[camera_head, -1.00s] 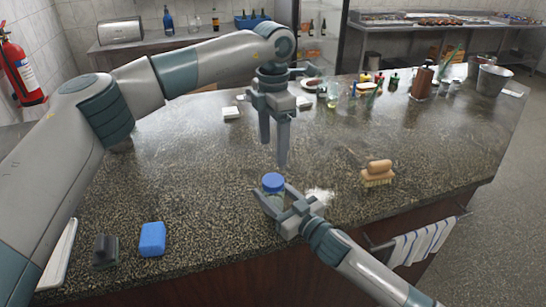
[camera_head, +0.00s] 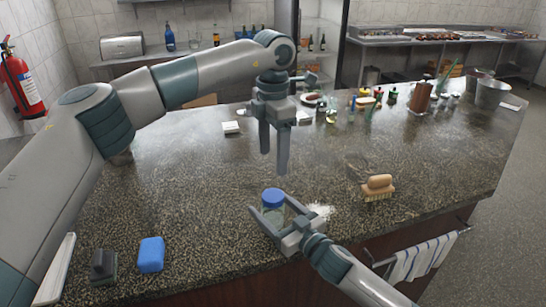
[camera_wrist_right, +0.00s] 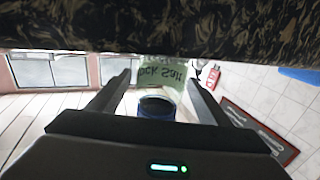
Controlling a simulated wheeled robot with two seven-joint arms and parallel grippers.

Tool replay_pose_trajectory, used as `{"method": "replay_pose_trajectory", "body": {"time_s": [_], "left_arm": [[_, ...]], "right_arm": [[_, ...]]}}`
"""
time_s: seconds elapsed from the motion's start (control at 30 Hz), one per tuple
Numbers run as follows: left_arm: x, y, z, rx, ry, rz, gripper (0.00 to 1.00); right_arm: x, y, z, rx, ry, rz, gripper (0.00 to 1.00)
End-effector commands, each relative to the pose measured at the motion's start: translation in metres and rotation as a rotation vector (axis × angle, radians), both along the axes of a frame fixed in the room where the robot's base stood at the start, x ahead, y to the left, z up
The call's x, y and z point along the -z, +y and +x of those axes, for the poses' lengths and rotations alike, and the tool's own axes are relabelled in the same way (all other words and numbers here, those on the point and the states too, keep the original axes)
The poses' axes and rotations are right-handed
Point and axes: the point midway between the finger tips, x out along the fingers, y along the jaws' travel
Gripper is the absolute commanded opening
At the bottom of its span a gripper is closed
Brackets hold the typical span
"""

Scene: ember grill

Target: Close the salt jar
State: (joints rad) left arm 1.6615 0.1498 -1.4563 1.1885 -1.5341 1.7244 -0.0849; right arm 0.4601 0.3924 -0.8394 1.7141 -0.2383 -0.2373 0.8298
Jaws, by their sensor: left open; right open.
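The salt jar (camera_head: 272,211) stands upright near the front edge of the counter, with a blue lid (camera_head: 272,195) at its top. In the right wrist view, the jar (camera_wrist_right: 161,71) and its "Rock Salt" label appear upside down, with the blue lid (camera_wrist_right: 156,109) toward me. Whether the lid is fully seated is not clear. My right gripper (camera_head: 281,209) is open, its fingers on either side of the jar; contact is not clear. My left gripper (camera_head: 274,164) is open and empty, pointing down above and behind the lid.
Bottles and bowls stand at the back right. The counter (camera_head: 200,200) left of the jar is clear.

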Motion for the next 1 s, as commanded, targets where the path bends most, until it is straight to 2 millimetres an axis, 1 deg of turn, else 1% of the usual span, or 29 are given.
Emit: {"method": "replay_pose_trajectory", "body": {"time_s": [0.17,0.27,0.47,0.8,1.0], "left_arm": [[0.004,0.000,0.000,0.000,0.000,0.000,0.67],[0.007,0.000,0.000,0.000,0.000,0.000,0.67],[0.017,0.000,0.000,0.000,0.000,0.000,0.67],[0.034,0.000,0.000,0.000,0.000,0.000,0.67],[0.041,0.000,0.000,0.000,0.000,0.000,0.67]], "right_arm": [[0.002,-0.008,-0.008,0.001,0.001,-0.001,0.71],[0.002,-0.015,-0.018,0.001,0.000,-0.001,0.71],[0.004,-0.036,-0.046,0.000,0.002,-0.001,0.71],[0.004,-0.079,-0.100,0.001,0.002,-0.002,0.71],[0.003,-0.098,-0.124,0.000,0.002,0.000,0.71]]}}
